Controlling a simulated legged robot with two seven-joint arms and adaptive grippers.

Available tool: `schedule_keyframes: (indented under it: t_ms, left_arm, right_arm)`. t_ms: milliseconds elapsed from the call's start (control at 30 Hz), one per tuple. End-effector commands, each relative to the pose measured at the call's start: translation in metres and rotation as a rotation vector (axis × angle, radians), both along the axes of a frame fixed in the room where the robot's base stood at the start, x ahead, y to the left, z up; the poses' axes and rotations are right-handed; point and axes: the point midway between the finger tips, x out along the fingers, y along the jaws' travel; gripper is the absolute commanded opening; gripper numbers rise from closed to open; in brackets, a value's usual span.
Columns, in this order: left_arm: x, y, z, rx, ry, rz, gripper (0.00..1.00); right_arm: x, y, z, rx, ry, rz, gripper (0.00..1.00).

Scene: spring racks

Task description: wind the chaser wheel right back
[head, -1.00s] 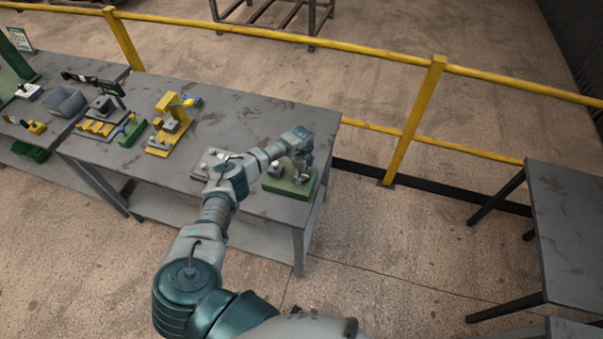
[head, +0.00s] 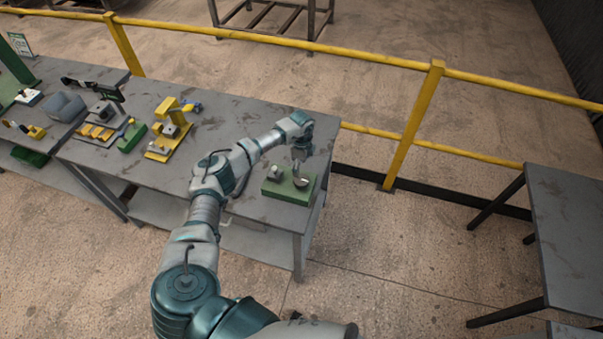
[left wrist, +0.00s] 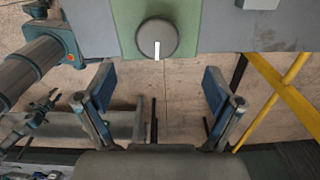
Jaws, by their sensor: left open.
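A green block (head: 289,196) sits near the right end of the long grey table and carries a round grey wheel (head: 301,182). In the left wrist view the wheel (left wrist: 157,38) is seen face-on, with a white mark pointing down in the picture, on the green block (left wrist: 128,20). I take this for the chaser wheel. My left gripper (head: 299,158) hangs above the wheel. In the left wrist view its two fingers (left wrist: 158,75) are wide apart, with nothing between them, and the wheel is beyond them, not gripped. My right gripper is not in view.
A small grey part (head: 276,173) stands on the block's left. Yellow (head: 166,145) and green (head: 131,137) fixtures stand farther left on the table (head: 235,113). A yellow railing (head: 412,125) runs behind. Another table (head: 570,230) stands at right.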

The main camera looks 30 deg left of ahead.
Motion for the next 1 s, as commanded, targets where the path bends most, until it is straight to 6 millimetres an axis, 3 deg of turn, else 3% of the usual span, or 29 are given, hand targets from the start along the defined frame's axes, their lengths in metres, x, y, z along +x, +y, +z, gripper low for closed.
schedule_keyframes:
  t_ms: [100, 233, 800, 867, 933, 1000]
  left_arm:
    - [0.001, 0.0, 0.019, 0.0, -0.002, -0.001, 0.92]
    - [0.001, 0.0, 0.029, 0.001, 0.001, 0.0, 0.92]
    - [0.001, -0.001, 0.032, -0.002, 0.0, -0.003, 0.92]
    - [0.001, -0.008, 0.028, -0.02, -0.006, -0.019, 0.92]
    - [0.002, -0.029, 0.021, -0.074, -0.028, -0.064, 0.92]
    - [0.002, -0.064, 0.01, -0.17, -0.07, -0.137, 0.92]
  right_arm:
    - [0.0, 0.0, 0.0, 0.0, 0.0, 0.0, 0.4]
    - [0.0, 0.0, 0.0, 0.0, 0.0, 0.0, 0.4]
    - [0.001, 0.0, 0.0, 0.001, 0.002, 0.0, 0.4]
    - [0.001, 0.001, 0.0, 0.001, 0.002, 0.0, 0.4]
    - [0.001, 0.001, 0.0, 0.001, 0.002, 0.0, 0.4]
    - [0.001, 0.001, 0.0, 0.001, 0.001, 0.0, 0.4]
